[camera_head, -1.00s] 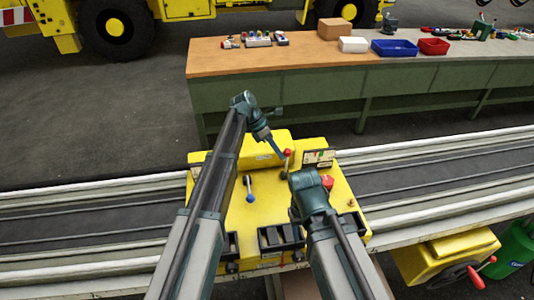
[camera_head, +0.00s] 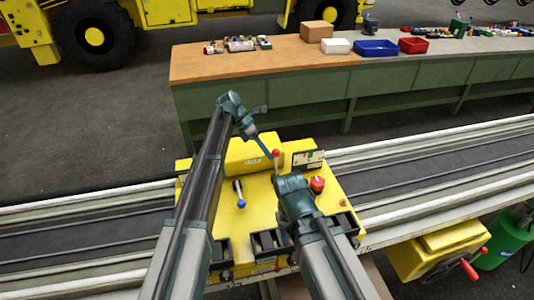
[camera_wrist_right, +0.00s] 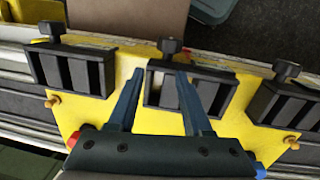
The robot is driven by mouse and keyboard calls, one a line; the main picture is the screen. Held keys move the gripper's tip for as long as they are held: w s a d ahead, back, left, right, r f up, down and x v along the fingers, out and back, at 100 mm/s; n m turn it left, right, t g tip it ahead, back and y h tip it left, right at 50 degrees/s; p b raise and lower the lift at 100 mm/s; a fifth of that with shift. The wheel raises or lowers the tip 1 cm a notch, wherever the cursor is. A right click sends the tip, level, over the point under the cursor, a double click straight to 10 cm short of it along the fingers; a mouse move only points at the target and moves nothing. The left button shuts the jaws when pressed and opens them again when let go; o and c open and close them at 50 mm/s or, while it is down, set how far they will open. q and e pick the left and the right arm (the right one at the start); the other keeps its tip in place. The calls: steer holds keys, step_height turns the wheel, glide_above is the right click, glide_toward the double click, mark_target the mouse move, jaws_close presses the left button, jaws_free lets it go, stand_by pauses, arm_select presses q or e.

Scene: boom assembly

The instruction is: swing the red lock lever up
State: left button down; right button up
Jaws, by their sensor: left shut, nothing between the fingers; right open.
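A lever with a red knob (camera_head: 276,154) stands at the back of the yellow console (camera_head: 212,222), left of a small label plate. I take it for the red lock lever; its lower part is hidden behind my right wrist. My left gripper (camera_head: 268,156) is shut and empty, its tip right beside the red knob; I cannot tell whether they touch. My right arm reaches over the console's middle, its fingers hidden in the head view. In the right wrist view my right gripper (camera_wrist_right: 160,73) is open and empty, above the middle black slotted block (camera_wrist_right: 215,88).
A blue lever (camera_head: 239,193) and a red button (camera_head: 317,184) are on the console. More black slotted blocks (camera_wrist_right: 72,70) line its edge. Rails (camera_head: 420,175) run along both sides. A workbench (camera_head: 225,68) with bins stands behind.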

arm_select(q)
steer(key=w+a, duration=0.7)
steer(key=shift+a, duration=0.1)
arm_select(e)
steer(key=shift+w+a, duration=0.15)
steer(key=shift+w, duration=0.4)
